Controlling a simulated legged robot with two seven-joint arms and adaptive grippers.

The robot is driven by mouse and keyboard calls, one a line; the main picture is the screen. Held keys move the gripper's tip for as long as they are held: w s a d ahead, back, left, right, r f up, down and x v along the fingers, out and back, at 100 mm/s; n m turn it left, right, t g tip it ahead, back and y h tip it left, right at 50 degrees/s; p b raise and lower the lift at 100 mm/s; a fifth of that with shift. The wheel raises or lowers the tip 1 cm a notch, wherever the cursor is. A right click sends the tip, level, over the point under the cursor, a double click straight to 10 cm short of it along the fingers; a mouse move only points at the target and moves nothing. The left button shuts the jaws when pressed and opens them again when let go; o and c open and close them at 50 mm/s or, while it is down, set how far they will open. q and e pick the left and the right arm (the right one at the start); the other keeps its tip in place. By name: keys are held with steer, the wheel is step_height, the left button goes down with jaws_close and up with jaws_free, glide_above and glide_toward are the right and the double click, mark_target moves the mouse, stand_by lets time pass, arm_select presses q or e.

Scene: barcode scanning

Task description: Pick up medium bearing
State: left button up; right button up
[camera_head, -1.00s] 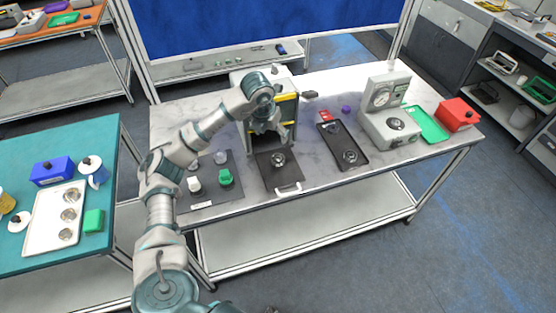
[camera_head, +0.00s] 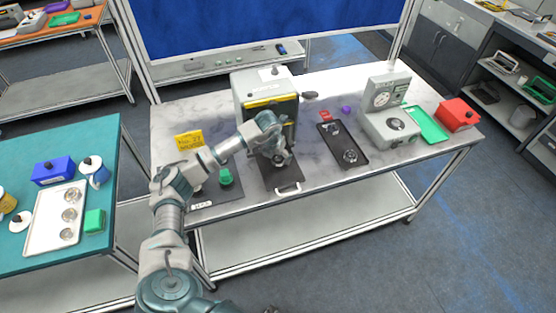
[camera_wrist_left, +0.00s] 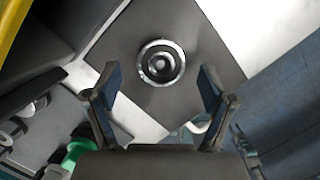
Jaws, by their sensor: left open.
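A round metal bearing (camera_wrist_left: 161,62) lies on a dark square tray plate (camera_wrist_left: 200,85) in the left wrist view. In the head view the plate (camera_head: 282,183) extends in front of the grey and yellow machine, and my gripper mostly covers the bearing. My left gripper (camera_wrist_left: 160,88) is open, its two fingers spread on either side below the bearing in the wrist picture. In the head view the left gripper (camera_head: 279,158) is low over the plate. Nothing is between the fingertips. Whether the fingers touch the plate cannot be told. My right gripper is not in view.
The machine (camera_head: 265,95) stands right behind the plate. A green object (camera_head: 225,177) sits on a dark mat left of it. A black tray (camera_head: 333,150) with another metal ring lies to the right, and a gauge device (camera_head: 388,115) stands beyond. A white handle (camera_head: 288,189) is at the plate's front.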

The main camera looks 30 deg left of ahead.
arm_select(q)
steer(key=shift+x, duration=0.8)
steer(key=c, duration=1.3)
steer(key=shift+r, duration=0.1)
steer(key=shift+c, duration=0.2)
